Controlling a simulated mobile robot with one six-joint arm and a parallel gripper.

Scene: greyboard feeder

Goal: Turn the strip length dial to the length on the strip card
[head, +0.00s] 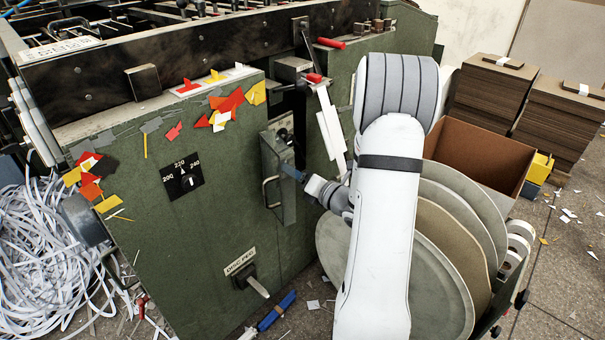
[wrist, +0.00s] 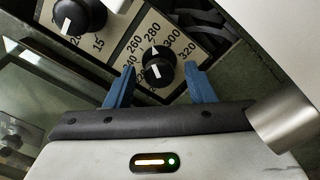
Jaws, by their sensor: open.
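A dial with a black knob (wrist: 158,70) sits on a pale scale plate (wrist: 180,38) in the wrist view. In the head view my gripper (head: 290,170) is at the small panel (head: 277,160) on the green machine. No card with a readable length shows; white cards (head: 330,125) hang near the panel.
A second black knob (wrist: 78,16) is at upper left in the wrist view. A handle (head: 268,192) projects beside the panel. Large round discs (head: 450,235) stand behind my arm.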

